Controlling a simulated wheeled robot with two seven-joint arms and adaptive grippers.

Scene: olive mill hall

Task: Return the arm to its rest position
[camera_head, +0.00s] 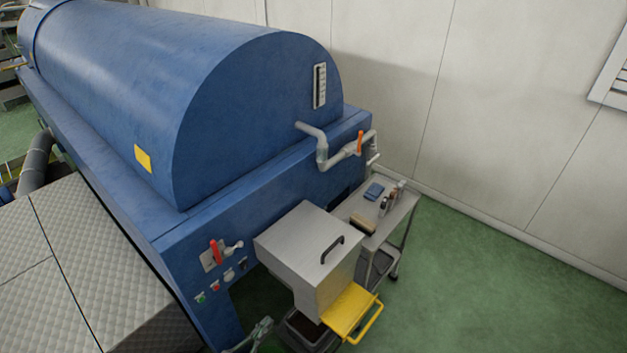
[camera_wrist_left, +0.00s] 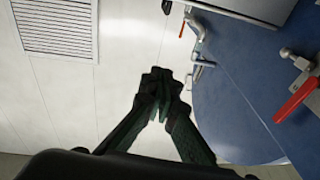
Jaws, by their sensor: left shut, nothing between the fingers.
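My left gripper (camera_head: 263,325) shows small at the bottom edge of the head view, low in front of the blue machine and left of the steel box. In the left wrist view its dark fingers (camera_wrist_left: 160,84) come together at the tips, with nothing between them. Most of the left arm is out of view. My right gripper is in neither view.
The blue machine (camera_head: 110,70) carries a red-handled valve (camera_head: 214,250), also seen in the wrist view (camera_wrist_left: 297,101). A steel box (camera_head: 300,240) with a yellow step (camera_head: 350,309) and a cart (camera_head: 397,213) stand beside it. Green floor (camera_head: 470,290) at right is clear.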

